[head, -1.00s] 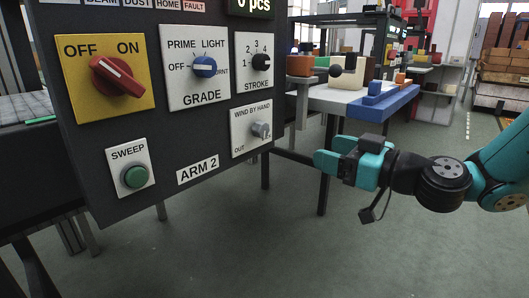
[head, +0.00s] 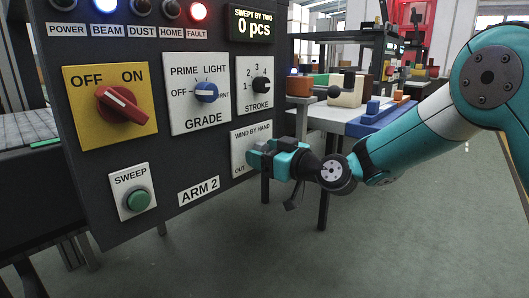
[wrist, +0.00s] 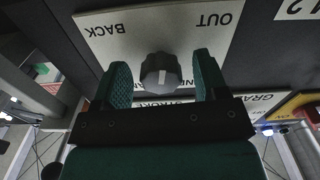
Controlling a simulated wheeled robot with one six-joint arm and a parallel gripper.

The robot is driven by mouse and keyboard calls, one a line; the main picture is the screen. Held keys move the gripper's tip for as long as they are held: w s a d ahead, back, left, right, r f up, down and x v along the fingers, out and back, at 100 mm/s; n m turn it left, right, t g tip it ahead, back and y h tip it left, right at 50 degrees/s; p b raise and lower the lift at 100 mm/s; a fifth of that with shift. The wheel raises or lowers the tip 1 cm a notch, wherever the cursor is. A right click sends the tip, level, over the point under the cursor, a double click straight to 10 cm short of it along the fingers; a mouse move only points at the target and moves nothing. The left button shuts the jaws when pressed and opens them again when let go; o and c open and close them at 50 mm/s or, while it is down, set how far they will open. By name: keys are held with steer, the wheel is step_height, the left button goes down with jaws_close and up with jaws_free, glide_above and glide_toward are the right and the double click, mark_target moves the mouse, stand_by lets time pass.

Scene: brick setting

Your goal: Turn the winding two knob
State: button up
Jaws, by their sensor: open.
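The wind-by-hand knob (wrist: 160,72) is a grey round knob with a pale pointer mark. It sits on a white plate (wrist: 105,33) lettered OUT and BACK, upside down in the wrist view. In the head view the plate (head: 239,139) is at the panel's lower right, and my gripper hides the knob. My gripper (head: 262,154) is open at the plate, with teal fingers. In the wrist view one finger is on each side of the knob, with a visible gap on both sides.
The dark panel (head: 100,225) also holds a red OFF/ON switch (head: 122,103), a blue grade knob (head: 206,92), a black stroke knob (head: 261,86) and a green sweep button (head: 138,200). A table with coloured blocks (head: 345,112) stands behind my arm. The floor below is open.

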steer(key=shift+a, duration=0.15)
steer(key=c, duration=0.9)
steer(key=shift+c, duration=0.2)
steer(key=shift+m, duration=0.4)
steer(key=m+p, duration=0.1)
steer(key=m, duration=0.2)
steer(key=shift+r+m+p, duration=0.1)
steer(key=shift+m+p, duration=0.2)
steer(key=shift+p, duration=0.05)
steer(key=shift+m+p, duration=1.1)
steer(key=shift+m, duration=1.1)
steer(key=o, duration=0.9)
